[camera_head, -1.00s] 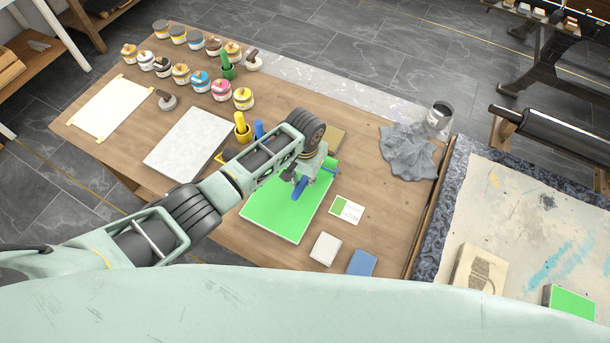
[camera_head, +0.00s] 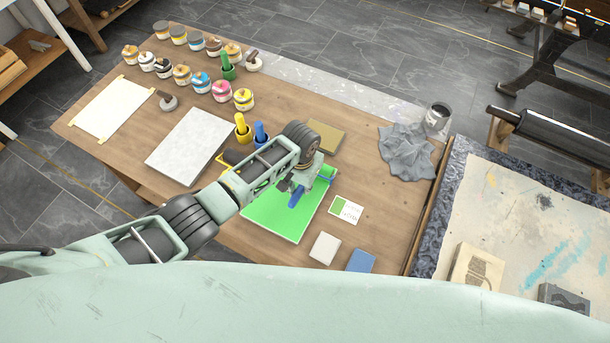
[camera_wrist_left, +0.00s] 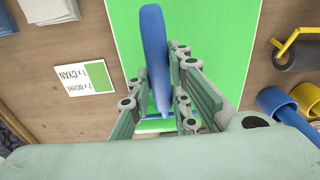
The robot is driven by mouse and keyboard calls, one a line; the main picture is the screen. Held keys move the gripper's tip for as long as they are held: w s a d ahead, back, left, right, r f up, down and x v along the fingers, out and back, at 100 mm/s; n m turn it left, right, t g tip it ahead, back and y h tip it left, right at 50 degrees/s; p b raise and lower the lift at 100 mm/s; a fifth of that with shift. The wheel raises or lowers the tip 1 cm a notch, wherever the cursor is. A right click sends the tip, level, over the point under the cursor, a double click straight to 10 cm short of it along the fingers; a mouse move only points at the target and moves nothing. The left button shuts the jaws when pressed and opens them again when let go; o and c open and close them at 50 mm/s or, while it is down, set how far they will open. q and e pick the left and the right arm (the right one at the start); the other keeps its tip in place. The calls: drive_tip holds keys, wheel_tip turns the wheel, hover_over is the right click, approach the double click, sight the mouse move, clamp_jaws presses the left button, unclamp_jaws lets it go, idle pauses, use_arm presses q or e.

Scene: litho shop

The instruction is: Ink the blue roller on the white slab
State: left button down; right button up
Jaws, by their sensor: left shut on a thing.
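My left gripper (camera_head: 301,182) is shut on the blue roller's handle (camera_head: 297,198) and holds it over a slab with a bright green top (camera_head: 268,215) and a pale edge. In the left wrist view the blue handle (camera_wrist_left: 155,45) passes between the fingers of the gripper (camera_wrist_left: 166,85). A green strip, apparently the roller's drum (camera_wrist_left: 153,126), shows below, partly hidden by the fingers. I cannot tell whether it touches the slab. A bare whitish slab (camera_head: 190,146) lies farther left on the table. My right gripper is not in view.
A card (camera_head: 346,209) reading cyan and ochre lies right of the green slab. A white block (camera_head: 325,248) and blue block (camera_head: 361,261) lie nearer. A yellow-framed roller (camera_head: 232,158), blue pot (camera_head: 261,137), ochre block (camera_head: 325,136), grey rag (camera_head: 406,152) and several ink tins stand around.

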sight(291, 204)
use_arm(q)
drive_tip(key=shift+s+a+r, duration=0.1)
drive_tip(key=shift+s+a, duration=0.1)
drive_tip(key=shift+s, duration=0.25)
drive_tip(key=shift+s+a+r, duration=0.1)
drive_tip(key=shift+s+a, duration=0.05)
drive_tip(key=shift+s, duration=0.3)
drive_tip(key=shift+s+a+f, duration=0.2)
drive_tip(key=shift+s, duration=0.3)
drive_tip(key=shift+s+a, duration=0.2)
drive_tip(key=shift+s, duration=0.3)
drive_tip(key=shift+s+a, duration=0.2)
drive_tip(key=shift+s, duration=0.25)
drive_tip(key=shift+s+a, duration=0.35)
drive_tip(key=shift+s, duration=0.45)
drive_tip(key=s+a, duration=0.2)
drive_tip(key=s, duration=0.5)
drive_tip(key=s+a, duration=0.3)
drive_tip(key=s, duration=0.4)
drive_tip(key=shift+a, duration=0.3)
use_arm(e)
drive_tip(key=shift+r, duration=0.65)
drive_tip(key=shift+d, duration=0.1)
